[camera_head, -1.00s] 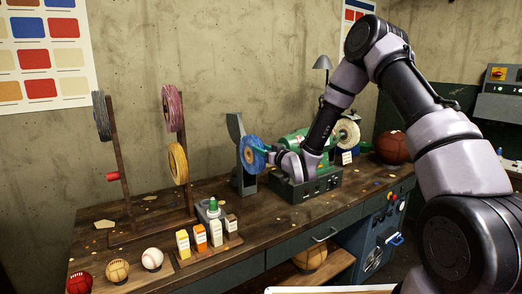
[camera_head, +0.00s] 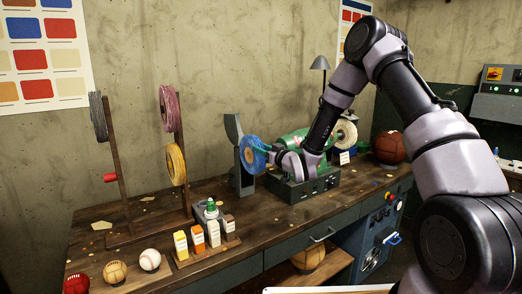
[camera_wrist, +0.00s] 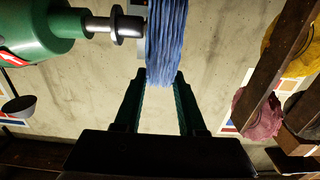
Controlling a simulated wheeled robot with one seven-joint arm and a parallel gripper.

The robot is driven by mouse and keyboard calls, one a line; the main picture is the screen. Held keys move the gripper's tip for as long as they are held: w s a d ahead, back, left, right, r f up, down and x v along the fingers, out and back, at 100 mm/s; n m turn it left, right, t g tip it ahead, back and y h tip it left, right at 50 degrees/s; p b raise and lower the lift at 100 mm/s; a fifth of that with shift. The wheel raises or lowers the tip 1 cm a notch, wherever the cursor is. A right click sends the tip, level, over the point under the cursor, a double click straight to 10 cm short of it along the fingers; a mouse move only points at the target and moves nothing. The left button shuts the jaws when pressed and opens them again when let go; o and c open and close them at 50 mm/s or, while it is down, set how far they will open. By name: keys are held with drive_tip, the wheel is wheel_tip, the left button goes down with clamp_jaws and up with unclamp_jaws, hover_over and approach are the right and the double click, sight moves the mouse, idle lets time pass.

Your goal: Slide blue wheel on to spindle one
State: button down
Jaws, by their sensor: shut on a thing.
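The blue wheel (camera_head: 252,156), a ribbed disc with a tan centre, hangs upright at the left end of the green buffing machine (camera_head: 293,141). My gripper (camera_head: 268,150) is shut on its rim. The wrist view shows my gripper's fingertips (camera_wrist: 161,80) on both sides of the blue wheel's edge (camera_wrist: 166,42). Also in that view, a metal spindle (camera_wrist: 101,24) with a dark collar comes out of the green housing and points at the wheel's face. The collar is close beside the wheel. I cannot tell whether the spindle tip is inside the wheel's hole.
A grey upright guard (camera_head: 236,130) stands just behind the wheel. A cream wheel (camera_head: 346,133) is on the machine's far end. A wooden rack (camera_head: 123,200) at left holds grey, pink and yellow wheels.

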drive_tip(key=shift+w+d, duration=0.65)
drive_tip(key=shift+d, duration=0.3)
drive_tip(key=shift+w+d, duration=0.6)
drive_tip(key=shift+d, duration=0.35)
idle(0.8)
drive_tip(key=shift+c, duration=2)
unclamp_jaws()
drive_tip(key=v, duration=1.1)
drive_tip(key=s+d+r+m+g+h, duration=0.2)
drive_tip(key=s+d+r+m+h, duration=0.15)
drive_tip(key=d+r, duration=0.35)
drive_tip(key=s+d+r+m+g+h, duration=0.1)
drive_tip(key=s+d+r+m+h, duration=0.1)
drive_tip(key=d+r+h, duration=0.5)
drive_tip(key=s+r+m+g+y, duration=0.1)
drive_tip(key=s+r, duration=0.3)
drive_tip(key=s, duration=0.9)
drive_tip(key=s+r+m+g+y, duration=0.1)
drive_tip(key=s+r+m+g, duration=0.3)
drive_tip(key=s, duration=1)
drive_tip(key=shift+s+d+r+y, duration=0.15)
drive_tip(key=shift+d+r+y, duration=0.2)
drive_tip(key=shift+d, duration=0.1)
